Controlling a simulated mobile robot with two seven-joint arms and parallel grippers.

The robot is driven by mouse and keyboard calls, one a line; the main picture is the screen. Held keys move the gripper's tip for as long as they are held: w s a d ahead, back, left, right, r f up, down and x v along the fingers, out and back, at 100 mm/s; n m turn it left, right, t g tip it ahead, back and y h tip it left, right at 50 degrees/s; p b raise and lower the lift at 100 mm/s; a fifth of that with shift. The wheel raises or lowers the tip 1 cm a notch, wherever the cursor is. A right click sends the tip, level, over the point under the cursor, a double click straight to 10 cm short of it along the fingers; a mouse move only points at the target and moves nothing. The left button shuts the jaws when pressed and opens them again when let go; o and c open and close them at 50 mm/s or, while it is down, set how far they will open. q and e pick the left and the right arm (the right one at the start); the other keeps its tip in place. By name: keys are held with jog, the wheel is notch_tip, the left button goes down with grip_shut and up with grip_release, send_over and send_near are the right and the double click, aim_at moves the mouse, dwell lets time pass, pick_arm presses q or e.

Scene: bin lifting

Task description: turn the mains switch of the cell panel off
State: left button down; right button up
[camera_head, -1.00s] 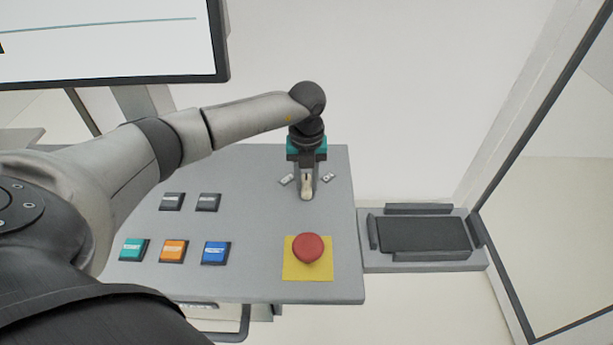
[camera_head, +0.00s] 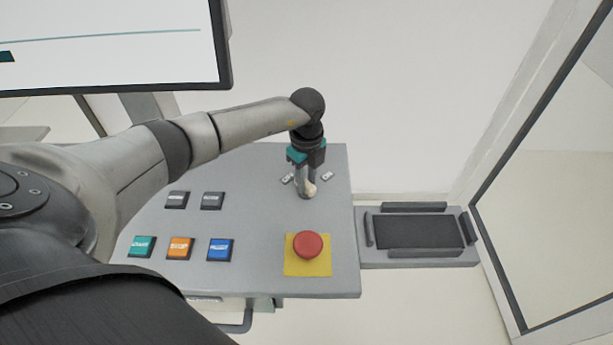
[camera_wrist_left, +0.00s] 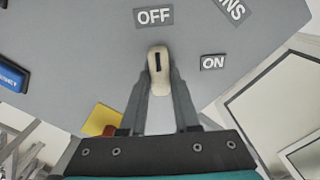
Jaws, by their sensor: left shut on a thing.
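The mains switch is a cream knob with a dark line on it, (camera_wrist_left: 159,75) in the left wrist view. Its line points at the OFF label (camera_wrist_left: 154,16); the ON label (camera_wrist_left: 213,62) is to the right. In the head view the knob (camera_head: 306,190) shows at the back right of the grey cell panel (camera_head: 260,200). My left gripper (camera_head: 307,183) comes down on it from above. In the left wrist view its two fingers (camera_wrist_left: 160,92) are shut on the knob, one on each side. My right gripper is not in view.
A red mushroom button (camera_head: 308,245) on a yellow plate (camera_head: 293,268) is in front of the switch. Several coloured and dark push buttons (camera_head: 180,248) are to the left. A tray with a dark pad (camera_head: 418,231) adjoins the panel's right side. A monitor (camera_head: 110,45) stands at the back left.

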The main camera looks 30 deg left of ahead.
pick_arm(q)
jog(key=shift+r+n, duration=0.1)
jog(key=shift+n, duration=0.2)
jog(key=c, duration=0.6)
grip_release()
jog(key=shift+c, duration=0.2)
notch_tip(320, 180, up, 15)
jog(key=b, duration=0.1)
dwell(0.4)
